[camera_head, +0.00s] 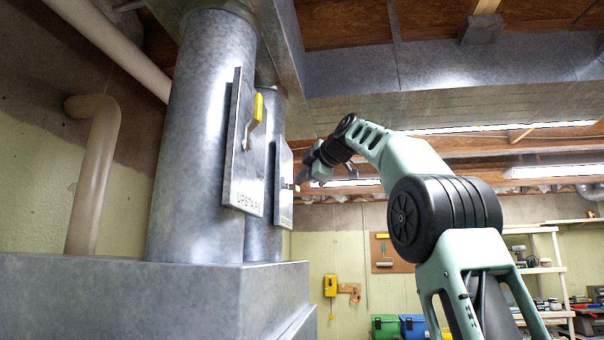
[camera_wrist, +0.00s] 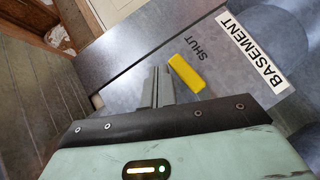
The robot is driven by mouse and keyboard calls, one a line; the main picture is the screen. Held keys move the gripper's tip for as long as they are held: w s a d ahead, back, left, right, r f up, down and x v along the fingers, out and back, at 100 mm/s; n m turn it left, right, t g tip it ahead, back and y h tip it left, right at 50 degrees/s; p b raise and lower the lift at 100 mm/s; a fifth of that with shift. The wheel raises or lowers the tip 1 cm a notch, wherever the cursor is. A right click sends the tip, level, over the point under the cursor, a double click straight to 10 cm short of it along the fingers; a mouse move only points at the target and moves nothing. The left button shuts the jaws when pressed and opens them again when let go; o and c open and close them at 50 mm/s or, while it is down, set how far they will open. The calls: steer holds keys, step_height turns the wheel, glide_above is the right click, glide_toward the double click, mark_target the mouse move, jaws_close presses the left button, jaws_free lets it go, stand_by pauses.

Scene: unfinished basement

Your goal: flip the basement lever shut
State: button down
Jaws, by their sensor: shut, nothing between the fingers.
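The basement plate (camera_head: 284,205) is on the farther metal duct, partly hidden behind the nearer one. In the wrist view the plate carries a white BASEMENT label (camera_wrist: 252,52) and the word SHUT (camera_wrist: 209,47). The basement lever's yellow handle (camera_wrist: 187,73) lies close to the SHUT word, slanted in the picture. My gripper (camera_wrist: 160,88) is shut and empty, with its fingertips just left of the handle. I cannot tell whether they touch it. In the head view my gripper (camera_head: 303,178) is beside the plate's right side.
The nearer duct (camera_head: 200,130) bears the upstairs plate (camera_head: 240,165) with its own yellow-handled lever (camera_head: 257,108). A metal box (camera_head: 130,300) stands under both ducts. A large overhead duct (camera_head: 450,75) runs above my arm. Shelves (camera_head: 540,270) stand farther off at right.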

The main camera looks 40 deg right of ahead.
steer(key=shift+d+f, duration=0.1)
steer(key=shift+f, duration=0.15)
stand_by(0.3)
steer(key=shift+r, duration=0.1)
